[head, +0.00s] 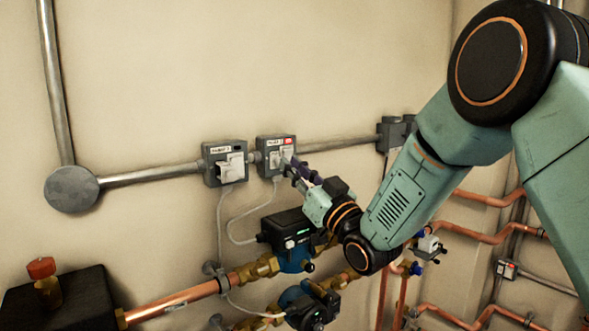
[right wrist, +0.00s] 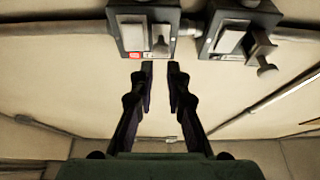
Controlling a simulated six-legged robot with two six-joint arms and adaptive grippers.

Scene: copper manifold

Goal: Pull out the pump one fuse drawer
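Two grey switch boxes sit side by side on the wall, with labels too small for me to read surely. The right box (head: 275,153) has a red mark by its label; it shows upper left in the right wrist view (right wrist: 127,13). Its small fuse drawer (right wrist: 160,44) has a narrow grip. The left box (head: 211,172) also shows upper right in the wrist view. My right gripper (head: 298,174) is at the right box; in the wrist view its fingers (right wrist: 160,68) are apart, tips just short of the drawer, nothing visible between them. My left gripper is out of view.
A grey conduit (head: 150,175) runs along the wall into the boxes. Pale cables hang down to the upper pump (head: 285,228) and the lower pump (head: 312,306). Copper pipes (head: 170,302) lie below, with a black box (head: 60,300) at lower left.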

